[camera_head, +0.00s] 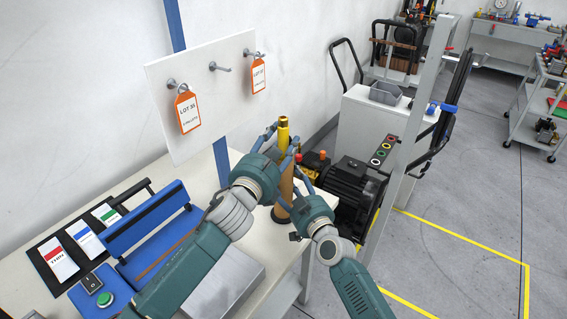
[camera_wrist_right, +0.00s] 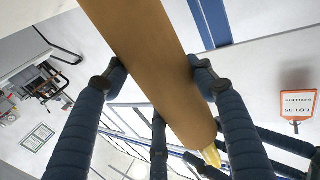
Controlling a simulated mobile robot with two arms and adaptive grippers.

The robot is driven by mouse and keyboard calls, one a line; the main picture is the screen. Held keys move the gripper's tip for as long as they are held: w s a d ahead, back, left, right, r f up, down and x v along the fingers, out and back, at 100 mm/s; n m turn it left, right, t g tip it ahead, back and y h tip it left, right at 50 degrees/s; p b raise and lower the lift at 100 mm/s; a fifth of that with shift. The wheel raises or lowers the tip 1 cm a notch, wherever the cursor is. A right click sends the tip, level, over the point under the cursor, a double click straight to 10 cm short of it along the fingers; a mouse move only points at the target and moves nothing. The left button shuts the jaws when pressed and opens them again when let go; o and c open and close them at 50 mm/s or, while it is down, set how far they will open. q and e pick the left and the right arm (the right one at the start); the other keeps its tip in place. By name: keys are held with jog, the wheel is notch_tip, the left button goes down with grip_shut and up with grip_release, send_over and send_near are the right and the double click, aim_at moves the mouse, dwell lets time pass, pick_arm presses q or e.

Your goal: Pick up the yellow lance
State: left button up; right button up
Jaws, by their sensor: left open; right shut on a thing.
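The yellow lance (camera_head: 283,133) stands upright at the top of a brown cylinder (camera_head: 286,184). I cannot tell how the two are joined. In the right wrist view the brown cylinder (camera_wrist_right: 150,60) runs between my fingers, and the yellow tip (camera_wrist_right: 212,155) shows at its far end. My right gripper (camera_head: 289,183) is shut on the brown cylinder. My left gripper (camera_head: 280,140) is open, with its fingers around or beside the yellow lance; contact is unclear. Its blue fingers also show in the right wrist view (camera_wrist_right: 270,150). The hands partly hide the cylinder.
A white board (camera_head: 200,75) with pegs and two orange-edged tags (camera_head: 187,110) stands behind. A blue device (camera_head: 150,222) and colored cards (camera_head: 80,240) lie on the white table (camera_head: 20,285). A black motor (camera_head: 352,190) is close to the right.

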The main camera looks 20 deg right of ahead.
pick_arm(q)
jog(key=shift+w+d, duration=0.1)
jog(key=shift+w, duration=0.1)
grip_shut()
jog(key=shift+r, duration=0.1)
notch_tip(320, 180, up, 28)
pick_arm(e)
jog(key=shift+f, duration=0.1)
dwell(0.4)
jog(key=o, duration=1.7)
jog(key=shift+d, duration=0.1)
jog(key=shift+o, duration=0.2)
